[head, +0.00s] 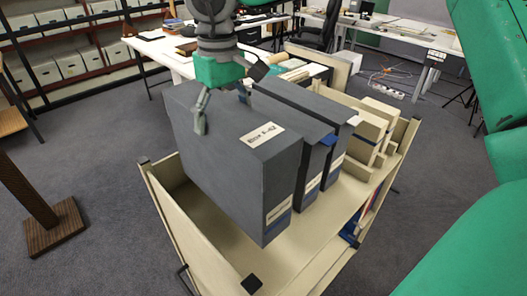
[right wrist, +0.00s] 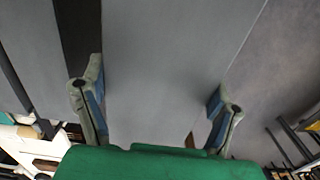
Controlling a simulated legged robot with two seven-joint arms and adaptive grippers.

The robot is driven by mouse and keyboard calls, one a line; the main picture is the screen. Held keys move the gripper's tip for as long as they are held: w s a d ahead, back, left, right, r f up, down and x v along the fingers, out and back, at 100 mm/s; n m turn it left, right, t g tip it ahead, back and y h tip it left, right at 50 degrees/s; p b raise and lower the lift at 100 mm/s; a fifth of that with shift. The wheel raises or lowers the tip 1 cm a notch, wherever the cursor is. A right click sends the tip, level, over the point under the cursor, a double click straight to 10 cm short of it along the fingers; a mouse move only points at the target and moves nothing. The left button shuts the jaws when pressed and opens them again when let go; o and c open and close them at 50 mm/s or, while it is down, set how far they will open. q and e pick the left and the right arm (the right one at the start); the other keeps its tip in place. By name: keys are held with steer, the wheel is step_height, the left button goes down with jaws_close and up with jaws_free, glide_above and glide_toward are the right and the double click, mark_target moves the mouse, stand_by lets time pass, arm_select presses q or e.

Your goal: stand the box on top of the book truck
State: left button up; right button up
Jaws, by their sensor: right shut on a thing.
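The grey archival box (head: 228,150) with a white label on top is at the left part of the book truck (head: 215,223), upright. My right gripper (head: 223,112) reaches down from above and is shut on this box, with one finger on its near left side and the other on its far side. In the right wrist view the two fingers (right wrist: 160,112) straddle the grey box (right wrist: 165,60). The box's underside is hidden, so I cannot tell whether it touches the truck's top shelf. My left gripper is not in view.
Other dark grey boxes (head: 290,95) stand close on the right of the held box. Beige boxes (head: 375,115) stand further right on the truck. Bare shelf shows at the front and left. A white table (head: 175,62) is behind; a brown post (head: 35,200) stands left.

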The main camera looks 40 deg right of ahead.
step_height(320, 180, down, 9)
steer(key=o, duration=1.6)
steer(key=shift+s+d, duration=0.1)
steer(key=shift+d, duration=0.3)
step_height(320, 180, up, 12)
steer(key=shift+f, duration=0.1)
steer(key=shift+a, duration=0.35)
